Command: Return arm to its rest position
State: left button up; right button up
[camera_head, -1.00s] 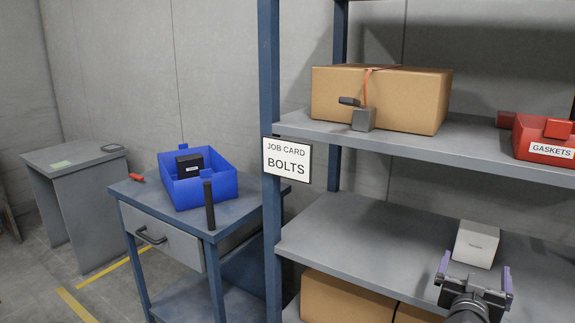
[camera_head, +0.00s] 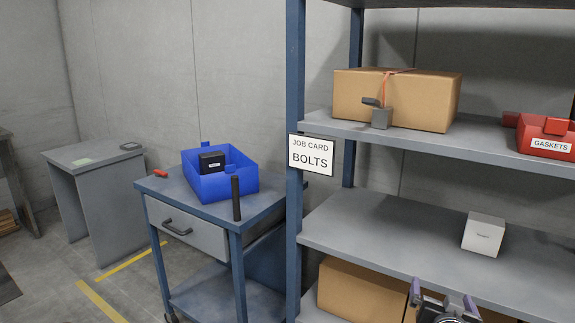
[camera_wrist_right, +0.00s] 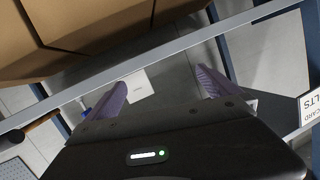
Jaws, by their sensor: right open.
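My right gripper (camera_head: 444,296) is at the bottom right of the head view, in front of the lower shelf. Its two purple fingers are apart, with nothing between them in the head view. In the right wrist view the open fingers (camera_wrist_right: 160,88) also show, with a white box (camera_wrist_right: 140,87) beyond them on the shelf. That white box (camera_head: 484,234) stands on the middle shelf board (camera_head: 380,235), apart from the gripper. My left gripper is not in view.
A blue shelf post (camera_head: 295,220) carries a job card (camera_head: 311,154) reading BOLTS. A brown carton (camera_head: 400,98) and a red gaskets bin (camera_head: 545,136) are on the upper board. Lower cartons (camera_head: 360,290) sit below. A cart (camera_head: 262,202) holds a blue bin (camera_head: 230,186).

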jog(key=s+a+f+n+g+y+p, duration=0.1)
jog(key=s+a+f+g+y+p, duration=0.2)
jog(key=a+f+p, duration=0.4)
jog(key=s+a+f+n+g+y+p, duration=0.25)
jog(key=a+f+y+p, duration=0.2)
jog(key=a, duration=0.45)
jog(key=s+a+g+p, duration=0.2)
jog(key=s+a+p, duration=0.2)
jog(key=s+p, duration=0.2)
jog(key=s+a+r+n+g+y+p, duration=0.1)
jog(key=s+a+g+p, duration=0.2)
jog(key=s, duration=0.7)
jog(key=s+a+g+y+p, duration=0.1)
jog(key=s+a+g+p, duration=0.2)
jog(key=s+a+p, duration=0.3)
jog(key=s+p, duration=0.2)
jog(key=p, duration=0.2)
jog(key=shift+a+r, duration=0.4)
jog(key=shift+n+y, duration=0.25)
